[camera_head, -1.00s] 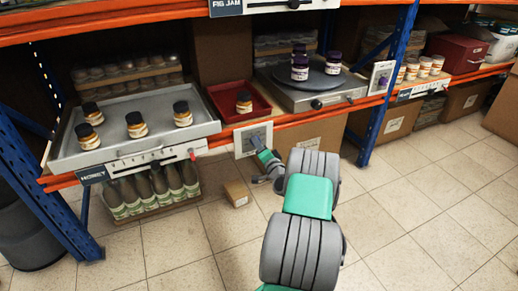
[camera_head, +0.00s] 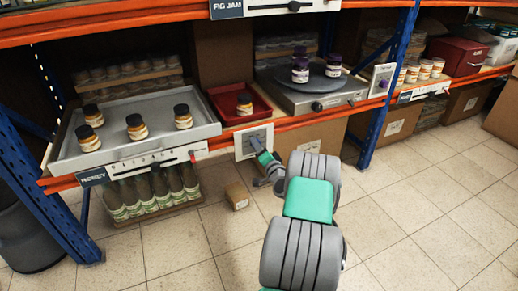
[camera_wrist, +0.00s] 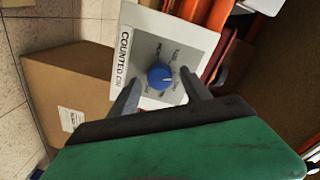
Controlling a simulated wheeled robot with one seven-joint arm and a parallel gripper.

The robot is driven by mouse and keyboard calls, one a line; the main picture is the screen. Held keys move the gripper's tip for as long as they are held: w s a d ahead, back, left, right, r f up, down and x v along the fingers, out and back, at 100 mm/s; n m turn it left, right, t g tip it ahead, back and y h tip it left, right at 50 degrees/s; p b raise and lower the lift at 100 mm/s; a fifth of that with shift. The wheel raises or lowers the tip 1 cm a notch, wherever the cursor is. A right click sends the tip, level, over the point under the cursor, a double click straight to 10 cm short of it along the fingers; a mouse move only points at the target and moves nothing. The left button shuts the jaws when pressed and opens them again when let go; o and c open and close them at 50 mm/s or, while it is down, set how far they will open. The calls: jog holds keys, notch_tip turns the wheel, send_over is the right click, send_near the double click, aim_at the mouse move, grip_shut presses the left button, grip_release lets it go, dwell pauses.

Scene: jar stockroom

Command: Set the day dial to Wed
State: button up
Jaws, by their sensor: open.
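The day dial is a blue round knob (camera_wrist: 160,76) on a grey face in a white panel (camera_wrist: 128,97). In the wrist view the panel is marked "COUNTED ON", with small day words around the knob that are too small to read surely. A pale pointer mark shows on the knob's right side. My gripper (camera_wrist: 160,92) is open, with one finger on each side of the knob as seen from the wrist; I cannot tell whether they touch it. In the head view the panel (camera_head: 240,153) hangs at the shelf's front edge, and my arm hides most of the knob.
A grey tray (camera_head: 100,160) with several honey jars is left of the panel, and a red tray (camera_head: 213,96) with one jar is above it. A turntable scale (camera_head: 305,102) stands to the right. A cardboard box (camera_wrist: 70,85) lies below the panel.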

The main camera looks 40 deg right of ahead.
jog(key=p+v, duration=0.2)
jog(key=v, duration=0.6)
jog(key=shift+w, duration=0.1)
